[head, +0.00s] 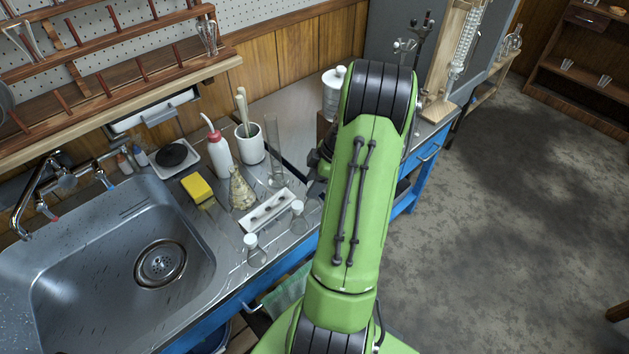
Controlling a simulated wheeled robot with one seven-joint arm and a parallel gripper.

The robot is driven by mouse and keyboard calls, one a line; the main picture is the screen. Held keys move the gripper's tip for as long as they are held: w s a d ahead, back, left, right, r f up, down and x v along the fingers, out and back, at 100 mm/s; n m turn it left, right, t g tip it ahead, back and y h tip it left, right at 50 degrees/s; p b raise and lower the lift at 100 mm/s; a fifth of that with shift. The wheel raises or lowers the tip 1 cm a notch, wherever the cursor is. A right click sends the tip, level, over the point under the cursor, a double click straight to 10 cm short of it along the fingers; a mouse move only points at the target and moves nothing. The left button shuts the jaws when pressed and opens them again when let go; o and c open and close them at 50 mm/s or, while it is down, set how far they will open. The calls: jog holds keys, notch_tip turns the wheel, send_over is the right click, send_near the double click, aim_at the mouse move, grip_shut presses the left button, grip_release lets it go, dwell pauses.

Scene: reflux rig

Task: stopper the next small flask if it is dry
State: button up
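Two small clear flasks stand on the steel worktop right of the sink in the head view. The nearer flask (257,257) has a white top, and so does the farther flask (299,225), close to my arm. Whether either is wet inside is too small to tell. A white strip (252,225) with several dark spots lies just behind them; I cannot tell if the spots are stoppers or holes. My green arm reaches over the worktop's right part. Only a dark bit of its far end shows beside it; my gripper's fingers are hidden.
The sink (95,265) fills the left. Behind the flasks stand a yellow sponge (197,188), a conical flask (241,190), a red-capped wash bottle (219,155), a white pot (249,145) and a tall glass cylinder (273,155). Open floor (490,220) lies to the right.

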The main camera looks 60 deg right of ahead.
jog(key=shift+o, duration=0.8)
jog(key=p+v, duration=0.4)
jog(key=v, duration=1.1)
jog(key=shift+r+p, duration=0.35)
jog(key=shift+r, duration=0.1)
